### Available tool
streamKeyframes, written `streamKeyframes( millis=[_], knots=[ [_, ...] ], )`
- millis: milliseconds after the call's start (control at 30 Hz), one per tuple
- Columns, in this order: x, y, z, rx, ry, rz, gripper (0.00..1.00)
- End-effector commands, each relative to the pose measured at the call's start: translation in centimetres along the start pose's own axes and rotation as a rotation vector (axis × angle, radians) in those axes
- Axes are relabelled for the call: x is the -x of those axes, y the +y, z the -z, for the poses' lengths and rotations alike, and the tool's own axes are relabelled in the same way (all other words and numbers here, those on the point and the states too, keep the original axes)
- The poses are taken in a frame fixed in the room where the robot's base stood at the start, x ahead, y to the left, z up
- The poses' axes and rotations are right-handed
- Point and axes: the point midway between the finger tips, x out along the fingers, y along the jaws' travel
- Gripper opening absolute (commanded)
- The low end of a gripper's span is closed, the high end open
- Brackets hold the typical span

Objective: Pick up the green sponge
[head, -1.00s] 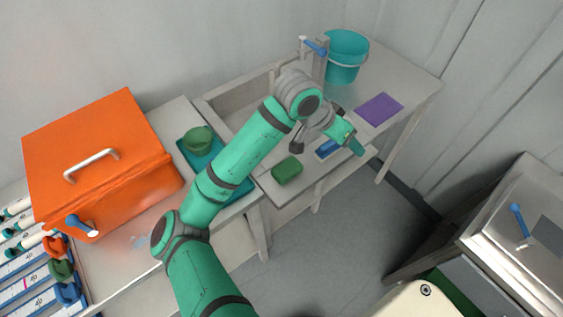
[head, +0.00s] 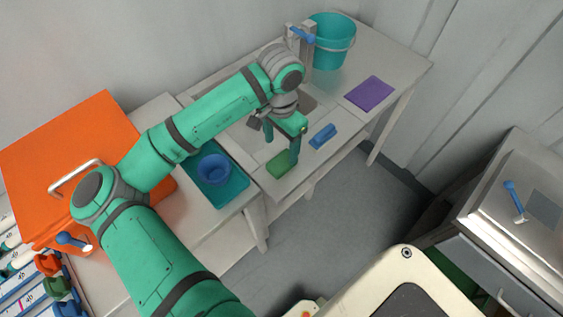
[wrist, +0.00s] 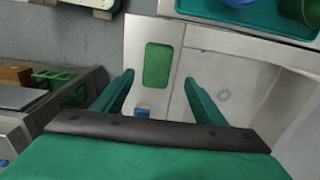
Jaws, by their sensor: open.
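The green sponge (head: 281,166) lies flat on the pale worktop near its front edge. In the wrist view the sponge (wrist: 157,66) shows whole, ahead of and between the open fingertips (wrist: 158,78). The jaws are open and empty. I cannot tell the exact height of the fingertips above the sponge.
A blue block (head: 322,136) lies right of the sponge. A purple pad (head: 370,93) and teal bucket (head: 333,42) stand farther back. A teal tray (head: 232,192) with a blue bowl (head: 213,169) is left. An orange box (head: 85,130) stands far left.

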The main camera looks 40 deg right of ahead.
Motion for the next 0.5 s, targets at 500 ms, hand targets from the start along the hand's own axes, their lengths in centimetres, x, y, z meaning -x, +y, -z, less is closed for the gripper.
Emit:
streamKeyframes(
  millis=[500],
  knots=[
    [-5.2,0.7,-0.1,-0.002,0.001,-0.001,0.65]
  ],
)
